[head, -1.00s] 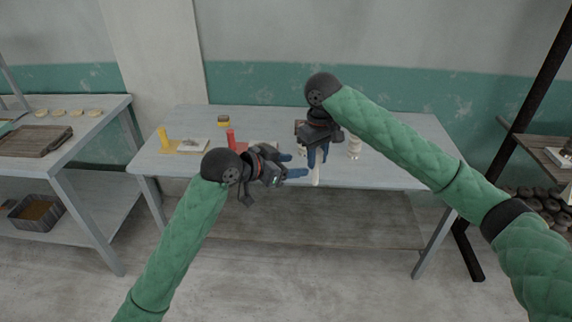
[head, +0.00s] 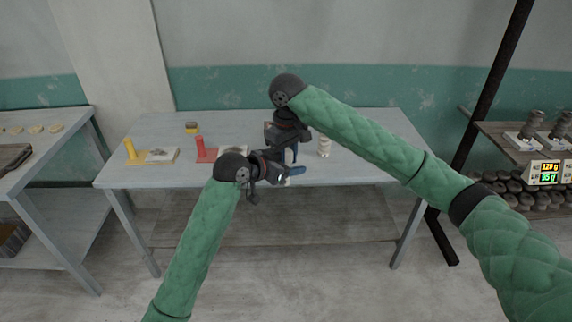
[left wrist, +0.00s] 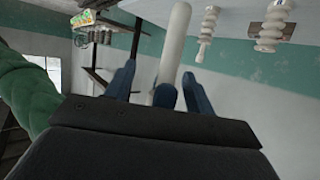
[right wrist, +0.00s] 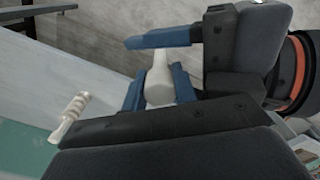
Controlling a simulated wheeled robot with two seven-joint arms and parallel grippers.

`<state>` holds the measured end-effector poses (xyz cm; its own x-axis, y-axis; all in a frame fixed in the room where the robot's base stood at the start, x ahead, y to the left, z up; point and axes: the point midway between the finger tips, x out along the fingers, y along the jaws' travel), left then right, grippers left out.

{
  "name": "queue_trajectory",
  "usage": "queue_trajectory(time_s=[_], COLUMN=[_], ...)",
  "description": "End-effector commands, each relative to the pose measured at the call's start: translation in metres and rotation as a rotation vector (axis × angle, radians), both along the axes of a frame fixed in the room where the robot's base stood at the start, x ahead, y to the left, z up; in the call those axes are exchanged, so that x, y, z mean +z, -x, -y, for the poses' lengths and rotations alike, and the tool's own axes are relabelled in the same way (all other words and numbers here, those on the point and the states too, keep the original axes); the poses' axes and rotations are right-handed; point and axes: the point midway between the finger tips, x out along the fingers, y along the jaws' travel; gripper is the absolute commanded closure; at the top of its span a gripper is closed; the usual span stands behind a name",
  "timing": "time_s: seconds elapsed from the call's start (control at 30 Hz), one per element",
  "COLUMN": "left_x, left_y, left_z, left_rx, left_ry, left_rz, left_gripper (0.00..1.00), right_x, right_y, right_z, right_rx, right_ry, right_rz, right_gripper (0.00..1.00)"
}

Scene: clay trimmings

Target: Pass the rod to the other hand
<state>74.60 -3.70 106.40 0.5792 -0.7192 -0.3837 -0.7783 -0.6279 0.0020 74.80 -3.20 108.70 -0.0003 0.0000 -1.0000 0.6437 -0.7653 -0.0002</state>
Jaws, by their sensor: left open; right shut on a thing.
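The pale, smooth rod (left wrist: 173,45) shows in the left wrist view, passing between blue fingers, with its lower part hidden. My right gripper (right wrist: 158,92) is shut on the rod, which also shows in the right wrist view (right wrist: 160,67). My left gripper (head: 299,172) is open, close beside and just below my right gripper (head: 291,158) in the head view. One left finger crosses near the rod in the right wrist view; I cannot tell if it touches. The head view mostly hides the rod behind the grippers.
The grey table (head: 365,170) stands below and behind the grippers, its right part mostly clear. A red post (head: 200,148) and a yellow post (head: 130,150) stand left. A shelf (head: 512,148) stands at right.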

Motion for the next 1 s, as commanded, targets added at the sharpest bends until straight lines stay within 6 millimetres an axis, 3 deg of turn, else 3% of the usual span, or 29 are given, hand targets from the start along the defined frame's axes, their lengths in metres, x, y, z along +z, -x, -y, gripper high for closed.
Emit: queue_trajectory(time_s=[0.13,0.37,0.47,0.5,0.6,1.0], left_x=[0.0003,0.0004,0.0006,0.0008,0.0008,0.0004], left_y=[0.0001,0.0007,0.0013,0.0016,0.0016,0.0009], left_z=[-0.0001,0.0004,0.0012,0.0015,0.0015,0.0016], left_rx=[0.000,-0.001,-0.003,-0.003,-0.003,-0.003], left_ry=[0.000,0.001,0.002,0.001,0.001,0.002], left_rz=[0.000,0.000,0.000,0.000,0.000,0.000], left_gripper=[0.50,0.95,0.95,0.95,0.95,0.95], right_x=[0.0002,0.0002,0.0003,0.0004,0.0004,0.0000], right_y=[-0.0001,-0.0004,-0.0008,-0.0009,-0.0009,0.0010], right_z=[-0.0001,0.0000,-0.0001,-0.0001,-0.0001,-0.0021], right_rx=[0.000,-0.001,-0.001,-0.001,-0.001,0.004], right_ry=[0.000,-0.001,-0.001,-0.001,-0.001,-0.002], right_rz=[0.000,0.001,0.002,0.002,0.002,-0.001], right_gripper=[0.97,0.97,0.97,0.64,0.46,0.46])
